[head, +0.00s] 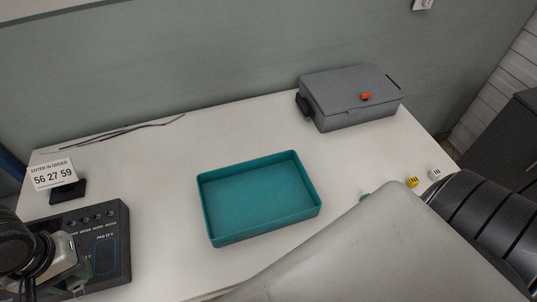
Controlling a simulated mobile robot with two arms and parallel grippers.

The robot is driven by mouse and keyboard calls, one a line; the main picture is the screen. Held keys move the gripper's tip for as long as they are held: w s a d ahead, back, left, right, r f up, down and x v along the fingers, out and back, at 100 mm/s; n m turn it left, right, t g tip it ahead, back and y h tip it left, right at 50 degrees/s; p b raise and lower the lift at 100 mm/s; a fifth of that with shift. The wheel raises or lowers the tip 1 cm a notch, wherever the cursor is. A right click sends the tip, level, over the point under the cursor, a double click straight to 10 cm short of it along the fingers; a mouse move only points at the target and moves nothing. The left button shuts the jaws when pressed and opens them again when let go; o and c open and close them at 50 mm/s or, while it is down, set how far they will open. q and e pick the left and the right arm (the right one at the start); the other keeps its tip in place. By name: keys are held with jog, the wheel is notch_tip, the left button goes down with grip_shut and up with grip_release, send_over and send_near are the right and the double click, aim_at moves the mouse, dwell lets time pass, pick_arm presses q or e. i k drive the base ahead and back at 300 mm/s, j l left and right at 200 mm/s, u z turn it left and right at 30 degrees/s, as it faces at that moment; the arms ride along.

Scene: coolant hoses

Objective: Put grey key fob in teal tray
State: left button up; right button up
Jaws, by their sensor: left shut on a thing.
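The teal tray (211,214) lies in the middle of the white table, open at the top and empty. My left gripper (60,284) is at the lower left, over the dark control box and well left of the tray. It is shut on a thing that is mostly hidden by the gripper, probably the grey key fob. No grey key fob shows clearly anywhere else on the table. My right arm comes in from the right and covers the front right of the table. My right gripper is not in view.
A dark control box (118,222) with knobs stands front left, near a sign (53,175) reading 56 27 59. A grey lidded case (345,98) stands back right. A yellow piece (412,182) and a white piece (434,174) lie at right.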

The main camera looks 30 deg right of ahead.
aim_at(235, 206)
jog(key=j+z, duration=0.1)
jog(key=z, duration=1.7)
jog(key=k+j+z, duration=0.15)
jog(key=j, duration=0.2)
jog(key=k+j+z, duration=0.15)
jog(key=j, duration=0.2)
jog(key=k+j+z, duration=0.15)
jog(key=j, duration=0.2)
